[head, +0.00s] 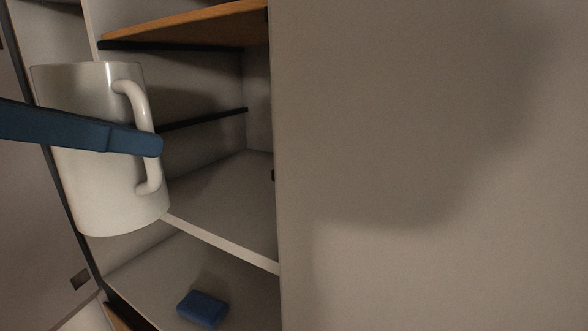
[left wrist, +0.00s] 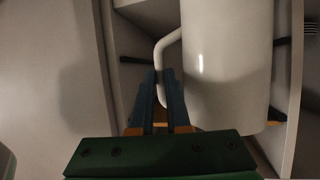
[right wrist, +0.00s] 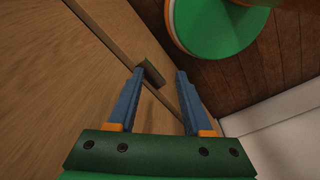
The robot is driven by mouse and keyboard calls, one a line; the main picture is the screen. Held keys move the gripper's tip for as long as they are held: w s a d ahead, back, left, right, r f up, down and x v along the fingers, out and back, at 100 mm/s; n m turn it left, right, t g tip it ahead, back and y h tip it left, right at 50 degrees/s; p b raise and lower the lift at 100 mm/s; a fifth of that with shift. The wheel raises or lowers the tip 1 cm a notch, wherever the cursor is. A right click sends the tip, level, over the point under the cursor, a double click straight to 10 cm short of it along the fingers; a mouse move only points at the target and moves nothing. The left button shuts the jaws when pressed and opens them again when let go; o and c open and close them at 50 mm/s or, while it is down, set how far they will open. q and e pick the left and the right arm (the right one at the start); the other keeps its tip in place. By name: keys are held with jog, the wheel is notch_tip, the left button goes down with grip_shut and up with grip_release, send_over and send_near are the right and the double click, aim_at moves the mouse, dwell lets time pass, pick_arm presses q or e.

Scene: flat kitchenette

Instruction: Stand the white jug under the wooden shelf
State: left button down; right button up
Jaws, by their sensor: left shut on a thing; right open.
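The white jug (head: 95,190) is held up in front of the open cabinet at the left of the head view, roughly upright with a slight tilt. My left gripper (head: 158,145) is shut on its handle (head: 145,110). In the left wrist view the jug (left wrist: 228,70) fills the upper right, and the fingers of my left gripper (left wrist: 163,95) close around the handle. The wooden shelf (head: 190,24) is at the top of the cabinet, above and behind the jug. My right gripper (right wrist: 158,95) is open and empty.
Below the wooden shelf is a pale compartment floor (head: 230,195) with clear room. A blue block (head: 203,308) lies on the level below. A plain wall or panel (head: 430,130) fills the right side. The right wrist view shows a brown wooden surface (right wrist: 60,60).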

pick_arm(q)
jog(key=w+d+r+p+x, duration=0.1)
jog(key=r+p+x, duration=0.2)
jog(key=p+x, duration=0.5)
jog(key=x, duration=0.7)
jog(key=shift+w, duration=0.15)
jog(key=c, duration=0.9)
grip_release()
jog(key=shift+d, duration=0.15)
pick_arm(e)
notch_tip(320, 180, up, 9)
jog(key=shift+s+a, duration=0.45)
pick_arm(q)
jog(key=shift+r, duration=0.1)
